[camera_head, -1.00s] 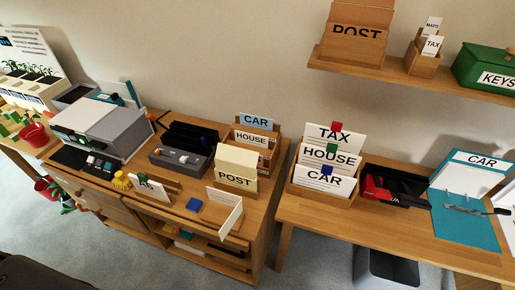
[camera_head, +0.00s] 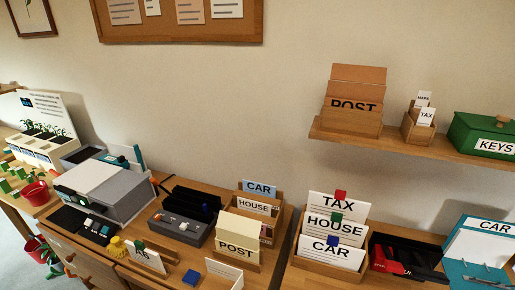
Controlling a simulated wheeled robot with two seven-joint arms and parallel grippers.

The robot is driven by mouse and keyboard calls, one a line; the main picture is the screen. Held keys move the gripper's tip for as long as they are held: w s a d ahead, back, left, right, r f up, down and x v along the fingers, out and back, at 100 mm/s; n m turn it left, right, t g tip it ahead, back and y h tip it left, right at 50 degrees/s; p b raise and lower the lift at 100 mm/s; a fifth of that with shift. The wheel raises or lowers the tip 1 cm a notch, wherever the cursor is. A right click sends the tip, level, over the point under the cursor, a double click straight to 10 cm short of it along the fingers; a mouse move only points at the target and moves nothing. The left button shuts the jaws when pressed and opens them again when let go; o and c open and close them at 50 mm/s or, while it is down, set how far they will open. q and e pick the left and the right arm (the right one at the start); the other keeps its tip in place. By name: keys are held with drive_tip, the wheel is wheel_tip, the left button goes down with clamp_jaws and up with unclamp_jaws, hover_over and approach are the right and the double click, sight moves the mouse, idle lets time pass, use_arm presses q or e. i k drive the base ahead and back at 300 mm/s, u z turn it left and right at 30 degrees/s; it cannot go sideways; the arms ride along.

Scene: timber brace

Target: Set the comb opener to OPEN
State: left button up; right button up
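No label that reads OPEN can be made out, so I cannot tell for sure which thing is the comb opener. A low dark grey device (camera_head: 182,229) with small white and orange parts on its front stands on the left desk, with a black trough (camera_head: 192,201) behind it. To its left stands a larger grey and white machine (camera_head: 110,187) with a black front. A dark strip with small coloured pieces (camera_head: 92,227) lies before that machine. Neither of my grippers shows.
A POST box (camera_head: 238,247) and CAR and HOUSE cards stand right of the grey device. A TAX, HOUSE, CAR file box (camera_head: 329,263) and a black tray (camera_head: 405,252) are on the right table. A wall shelf (camera_head: 385,143) holds boxes.

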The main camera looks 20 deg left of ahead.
sight(157, 217)
drive_tip(key=u, duration=1.4)
